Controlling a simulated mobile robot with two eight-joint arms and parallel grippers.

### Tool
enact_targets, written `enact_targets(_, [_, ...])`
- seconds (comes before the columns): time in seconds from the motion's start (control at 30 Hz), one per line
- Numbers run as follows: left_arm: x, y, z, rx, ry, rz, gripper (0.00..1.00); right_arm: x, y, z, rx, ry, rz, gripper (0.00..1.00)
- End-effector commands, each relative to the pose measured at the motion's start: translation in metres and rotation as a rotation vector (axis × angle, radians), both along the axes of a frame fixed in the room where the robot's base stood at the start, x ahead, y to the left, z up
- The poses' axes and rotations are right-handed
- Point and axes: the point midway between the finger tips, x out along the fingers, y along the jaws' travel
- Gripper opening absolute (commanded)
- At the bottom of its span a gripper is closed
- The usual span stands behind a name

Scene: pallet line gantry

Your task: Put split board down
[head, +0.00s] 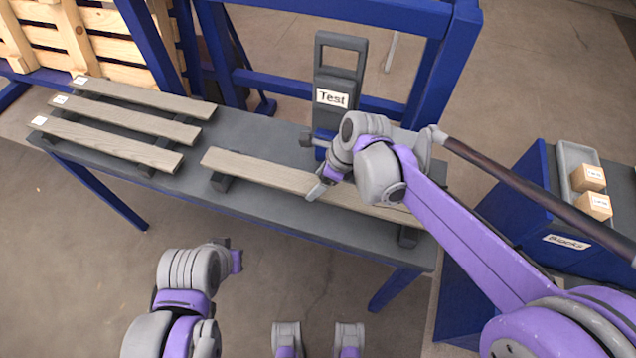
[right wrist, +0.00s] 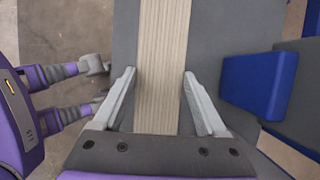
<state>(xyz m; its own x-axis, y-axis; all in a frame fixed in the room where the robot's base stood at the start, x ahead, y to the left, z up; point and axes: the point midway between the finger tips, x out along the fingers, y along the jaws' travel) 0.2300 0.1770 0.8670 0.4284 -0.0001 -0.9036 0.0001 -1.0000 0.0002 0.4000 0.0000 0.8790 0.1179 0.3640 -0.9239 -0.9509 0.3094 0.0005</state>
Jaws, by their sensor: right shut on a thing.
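A long pale wooden board (head: 265,171) lies along the grey table, over two dark supports; whether it touches them is not clear. It runs between my fingers in the right wrist view (right wrist: 163,65). No split shows clearly on it. My right gripper (head: 318,187) is shut on the board near its middle, with one finger along each side in the right wrist view (right wrist: 160,100). The wrist hides part of the board in the head view. My left gripper (head: 236,258) is low in front of the table, away from the boards; its fingers are not clear.
Three tagged boards (head: 115,142) lie side by side on the table's left end. A dark "Test" stand (head: 338,75) rises behind the held board. A blue frame (head: 330,12) stands behind. A blue bin labelled "Blocks" (head: 545,215) with small wooden blocks (head: 588,178) is at right.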

Motion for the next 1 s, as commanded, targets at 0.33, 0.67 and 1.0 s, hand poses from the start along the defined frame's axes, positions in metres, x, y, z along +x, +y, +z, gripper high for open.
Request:
enact_targets(0.33, [0.000, 0.000, -0.001, 0.000, 0.000, 0.000, 0.00, 0.000, 0.000, -0.012, 0.000, 0.000, 0.000, 0.01])
enact_targets(0.67, [0.000, 0.000, -0.002, 0.000, 0.001, 0.000, 0.00, 0.000, 0.000, -0.013, 0.000, 0.000, 0.000, 1.00])
enact_targets(1.0, [0.000, 0.000, 0.001, 0.000, 0.000, 0.000, 0.00, -0.002, -0.007, 0.004, 0.000, -0.001, -0.001, 1.00])
